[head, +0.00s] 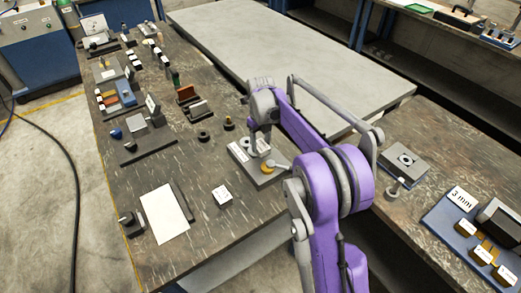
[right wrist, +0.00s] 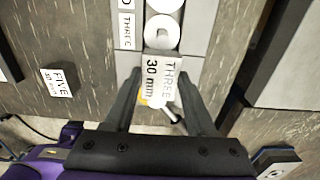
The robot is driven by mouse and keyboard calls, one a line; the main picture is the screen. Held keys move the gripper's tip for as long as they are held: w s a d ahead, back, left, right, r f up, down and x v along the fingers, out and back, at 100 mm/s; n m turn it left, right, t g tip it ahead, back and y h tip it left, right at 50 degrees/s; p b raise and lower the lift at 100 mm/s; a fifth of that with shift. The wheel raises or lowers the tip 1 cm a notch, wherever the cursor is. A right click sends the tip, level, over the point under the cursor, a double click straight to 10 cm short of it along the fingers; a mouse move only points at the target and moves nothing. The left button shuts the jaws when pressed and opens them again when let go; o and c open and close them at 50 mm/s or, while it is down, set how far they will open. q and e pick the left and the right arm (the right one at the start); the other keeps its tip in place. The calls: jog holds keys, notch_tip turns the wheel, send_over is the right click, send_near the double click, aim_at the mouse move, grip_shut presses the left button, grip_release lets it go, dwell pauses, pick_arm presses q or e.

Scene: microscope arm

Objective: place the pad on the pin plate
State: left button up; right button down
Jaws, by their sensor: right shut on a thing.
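My right gripper (head: 259,143) is over a grey plate (head: 266,180) on the dark table, which I take to be the pin plate. In the right wrist view, my right gripper (right wrist: 160,76) is shut on a white-topped block (right wrist: 152,70) labelled "THREE 30 mm", apparently the pad. The grey plate (right wrist: 126,62) lies beneath it, with white round pieces (right wrist: 160,32) and a "THREE" label. A yellow round piece (head: 267,165) sits on the plate's right part. I cannot tell whether the block touches the plate. My left gripper is not in view.
A small white-topped cube (head: 222,196), marked "FIVE" in the right wrist view (right wrist: 58,82), stands left of the plate. A white sheet (head: 165,212) lies nearer the front. Dark round pieces (head: 203,136) stand behind. A blue tray (head: 450,218) is on the right table.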

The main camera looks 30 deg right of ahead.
aim_at(261, 145)
jog(key=shift+f, duration=1.8)
jog(key=shift+f, duration=0.2)
jog(key=shift+c, duration=1.1)
grip_release()
